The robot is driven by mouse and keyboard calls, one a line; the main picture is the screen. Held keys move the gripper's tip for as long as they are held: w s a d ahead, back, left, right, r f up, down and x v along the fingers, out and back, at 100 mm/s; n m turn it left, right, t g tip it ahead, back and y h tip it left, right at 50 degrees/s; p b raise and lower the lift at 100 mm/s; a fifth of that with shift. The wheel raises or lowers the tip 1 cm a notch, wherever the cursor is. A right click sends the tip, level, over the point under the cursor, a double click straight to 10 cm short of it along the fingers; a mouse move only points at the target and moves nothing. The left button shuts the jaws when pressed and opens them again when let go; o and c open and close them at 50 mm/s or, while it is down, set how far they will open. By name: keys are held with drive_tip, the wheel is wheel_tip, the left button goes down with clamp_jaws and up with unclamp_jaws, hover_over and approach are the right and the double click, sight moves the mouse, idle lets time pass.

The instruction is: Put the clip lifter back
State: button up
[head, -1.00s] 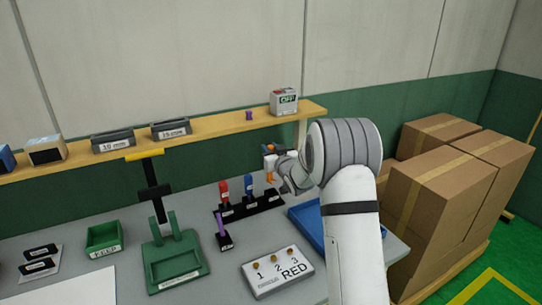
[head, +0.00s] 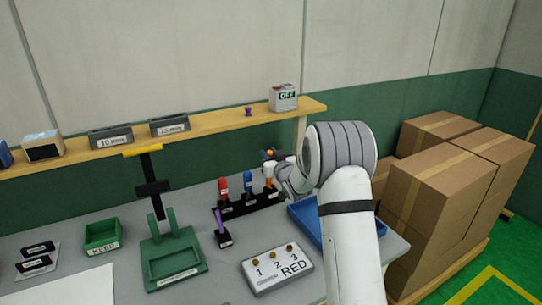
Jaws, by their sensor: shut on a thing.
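My gripper (head: 270,163) is shut on an orange-handled tool (head: 269,174), most likely the clip lifter, at the right end of a black rack (head: 240,209). The tool hangs upright with its lower end at the rack's right slot. I cannot tell whether it is seated. A red-handled tool (head: 222,187) and a blue-handled tool (head: 247,181) stand upright in the rack's other slots. The labels are too small to read. My wrist hides part of the space to the right of the tool.
A purple tool (head: 219,220) stands in a small black holder in front of the rack. A blue tray (head: 305,221) lies to the right, partly behind my arm. A green fixture (head: 174,258) stands at left.

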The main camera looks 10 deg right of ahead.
drive_tip(key=o, duration=1)
drive_tip(key=r+p, duration=0.1)
drive_tip(key=p, duration=0.1)
drive_tip(key=shift+r+p, duration=0.35)
drive_tip(key=shift+r, duration=0.05)
drive_tip(key=s+m+g+h+b, duration=0.1)
drive_tip(key=s+g, duration=0.4)
drive_tip(key=s, duration=1.1)
drive_tip(key=s+g+h+b, duration=0.1)
drive_tip(key=s+g, duration=0.4)
drive_tip(key=s, duration=1.2)
drive_tip(key=s+m+g+h+b, duration=0.1)
drive_tip(key=s+g, duration=0.3)
drive_tip(key=s, duration=1.3)
drive_tip(key=shift+s+d+f+m+g+h+b, duration=0.15)
drive_tip(key=shift+d+f+m+g+h+b, duration=0.15)
drive_tip(key=shift+d+f+g+h+b, duration=0.15)
drive_tip(key=shift+a+r, duration=0.1)
